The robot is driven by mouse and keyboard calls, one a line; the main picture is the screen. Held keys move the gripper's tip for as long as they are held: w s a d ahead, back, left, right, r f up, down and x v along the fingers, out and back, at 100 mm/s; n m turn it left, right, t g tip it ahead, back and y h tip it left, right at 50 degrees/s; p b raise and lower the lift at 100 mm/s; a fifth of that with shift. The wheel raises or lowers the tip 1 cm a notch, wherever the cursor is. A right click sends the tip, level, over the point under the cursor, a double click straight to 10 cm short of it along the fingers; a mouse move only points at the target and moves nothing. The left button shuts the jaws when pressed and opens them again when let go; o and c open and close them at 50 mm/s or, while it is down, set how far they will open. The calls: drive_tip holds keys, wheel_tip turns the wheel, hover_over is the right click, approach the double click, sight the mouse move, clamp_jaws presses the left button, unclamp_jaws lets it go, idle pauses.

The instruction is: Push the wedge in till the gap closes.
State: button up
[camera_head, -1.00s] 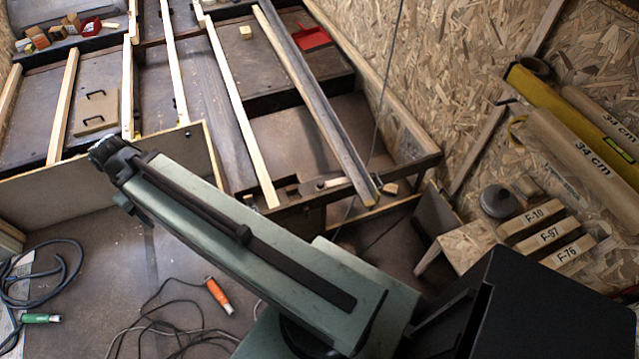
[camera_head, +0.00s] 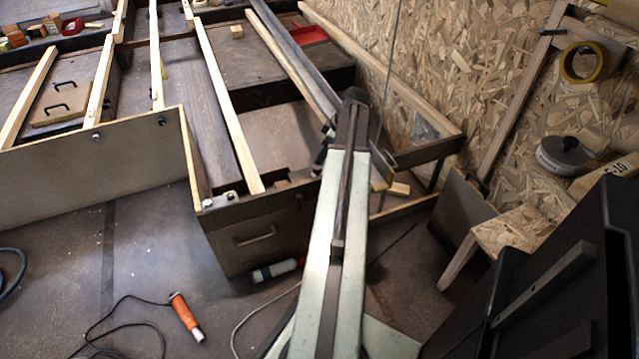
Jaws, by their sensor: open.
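The wedge cannot be made out for certain. A small pale wooden block (camera_head: 399,189) lies on the right side of the front frame, just right of my arm, with a second bit of pale wood (camera_head: 379,186) beside it. My arm reaches up the middle of the view and covers part of the front rail and the lower ends of the long bars. My gripper is not visible; the far end of my arm hides it or it is out of sight. The gap cannot be seen.
A brown box front with a handle (camera_head: 253,237) stands left of my arm. Long pale slats (camera_head: 229,105) and a grey bar (camera_head: 285,50) run away from me. An orange-handled tool (camera_head: 185,312) with a cord lies on the floor. A wooden stool (camera_head: 500,235) stands at right.

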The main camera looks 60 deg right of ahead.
sight(318, 168)
drive_tip(key=b+x, duration=0.4)
drive_tip(key=x, duration=0.1)
drive_tip(key=b+x, duration=0.3)
drive_tip(key=shift+s+d+f, duration=0.1)
drive_tip(key=shift+s+d, duration=0.2)
drive_tip(key=shift+s, duration=0.05)
clamp_jaws()
drive_tip(key=shift+a, duration=0.1)
idle(1.0)
